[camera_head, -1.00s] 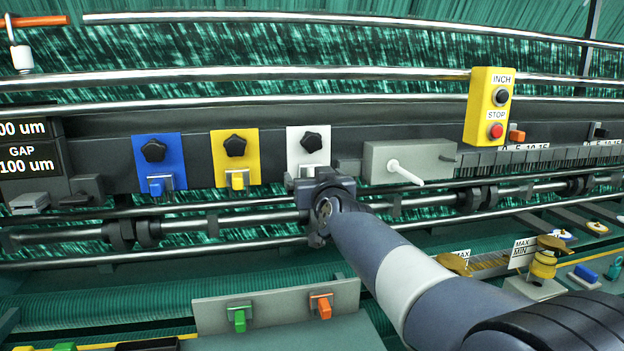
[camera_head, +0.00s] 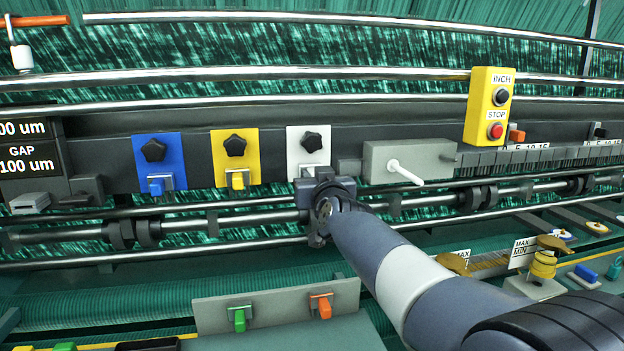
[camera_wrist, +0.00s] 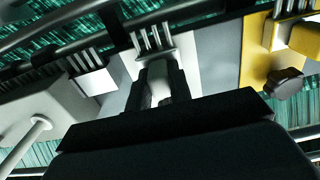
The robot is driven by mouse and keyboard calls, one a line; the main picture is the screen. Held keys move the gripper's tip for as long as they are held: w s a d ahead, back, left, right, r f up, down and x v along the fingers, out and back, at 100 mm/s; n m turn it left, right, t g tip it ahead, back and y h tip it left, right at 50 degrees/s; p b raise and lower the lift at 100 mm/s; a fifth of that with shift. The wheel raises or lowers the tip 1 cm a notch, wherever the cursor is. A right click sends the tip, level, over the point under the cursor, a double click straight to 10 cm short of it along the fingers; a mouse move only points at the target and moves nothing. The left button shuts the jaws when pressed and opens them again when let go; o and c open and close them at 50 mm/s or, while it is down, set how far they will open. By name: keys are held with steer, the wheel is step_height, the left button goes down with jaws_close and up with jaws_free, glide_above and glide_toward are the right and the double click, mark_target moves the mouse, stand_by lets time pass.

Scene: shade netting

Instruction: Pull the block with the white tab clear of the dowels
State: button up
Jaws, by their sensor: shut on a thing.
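The white plate (camera_head: 295,150) with a black star knob (camera_head: 311,142) hangs on the dark beam. My gripper (camera_wrist: 162,85) is shut on the white tab (camera_wrist: 157,68) of the pale block (camera_wrist: 178,48) in the wrist view. Several thin dowels (camera_wrist: 150,38) show at the block's far edge there; I cannot tell how deep they sit in it. In the head view my gripper (camera_head: 322,184) covers most of the block and tab below the white plate.
A yellow plate (camera_head: 224,150) and a blue plate (camera_head: 148,146) with tabbed blocks stand left. A grey box (camera_head: 433,156) with a white lever (camera_head: 406,172) is close on the right. Steel rods (camera_head: 210,222) run below my gripper.

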jaws_close()
steer(key=shift+v, duration=0.85)
steer(key=shift+v, duration=1.55)
steer(key=v, duration=0.4)
stand_by(0.3)
